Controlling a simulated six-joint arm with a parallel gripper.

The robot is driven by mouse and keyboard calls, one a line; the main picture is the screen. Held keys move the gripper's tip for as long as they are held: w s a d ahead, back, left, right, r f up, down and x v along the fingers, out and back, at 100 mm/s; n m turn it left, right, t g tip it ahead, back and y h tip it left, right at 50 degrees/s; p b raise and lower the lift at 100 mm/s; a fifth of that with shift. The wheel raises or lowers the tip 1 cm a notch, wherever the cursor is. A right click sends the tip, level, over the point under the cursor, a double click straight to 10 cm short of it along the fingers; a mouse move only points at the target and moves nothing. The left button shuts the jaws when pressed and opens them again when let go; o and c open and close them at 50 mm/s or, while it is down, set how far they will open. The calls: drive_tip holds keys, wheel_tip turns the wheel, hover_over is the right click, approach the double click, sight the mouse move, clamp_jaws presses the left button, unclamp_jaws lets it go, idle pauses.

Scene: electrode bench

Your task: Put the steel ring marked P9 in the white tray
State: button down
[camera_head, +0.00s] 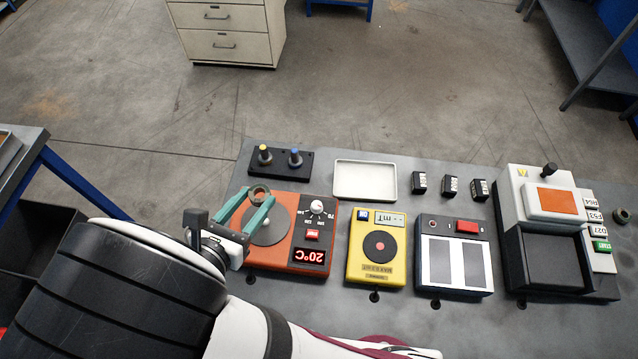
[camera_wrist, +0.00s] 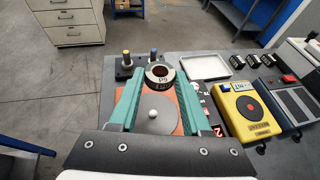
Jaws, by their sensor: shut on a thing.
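The steel ring marked P9 (camera_wrist: 160,74) is held between the green fingertips of my gripper (camera_wrist: 146,80), and its label shows in the wrist view. In the head view the ring (camera_head: 259,193) is at the tips of my gripper (camera_head: 258,198), over the orange hotplate with the grey disc (camera_head: 266,225). My gripper is shut on the ring. The white tray (camera_head: 365,196) lies to the right of the ring, behind the yellow device, and looks empty. It also shows in the wrist view (camera_wrist: 206,77).
A black stand with two knobbed posts (camera_head: 280,176) is behind the hotplate. A yellow device (camera_head: 376,276), a two-panel device (camera_head: 453,290) and a white-and-black machine (camera_head: 549,270) stand to the right. Several small black blocks (camera_head: 450,186) sit right of the tray.

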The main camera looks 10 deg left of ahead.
drive_tip(key=w+d+f+m+g+h, duration=0.1)
drive_tip(key=w+d+m+g+h, duration=0.25)
drive_tip(key=d, duration=0.65)
drive_tip(key=w+d+f+m+g+h, duration=0.25)
drive_tip(key=w+d+m, duration=0.25)
drive_tip(key=d, duration=0.5)
drive_tip(key=w+d+f+m+g+h, duration=0.1)
drive_tip(key=w+d+m+g+h, duration=0.35)
drive_tip(key=d, duration=0.65)
hover_over(367, 183)
drive_tip(key=f, duration=0.6)
drive_tip(key=shift+d, duration=0.25)
drive_tip(key=shift+a+f, duration=0.15)
drive_tip(key=shift+f, duration=0.95)
drive_tip(key=shift+a+f, duration=0.15)
drive_tip(key=shift+f, duration=0.9)
drive_tip(key=shift+f, duration=0.1)
drive_tip(key=shift+c, duration=1.8)
unclamp_jaws()
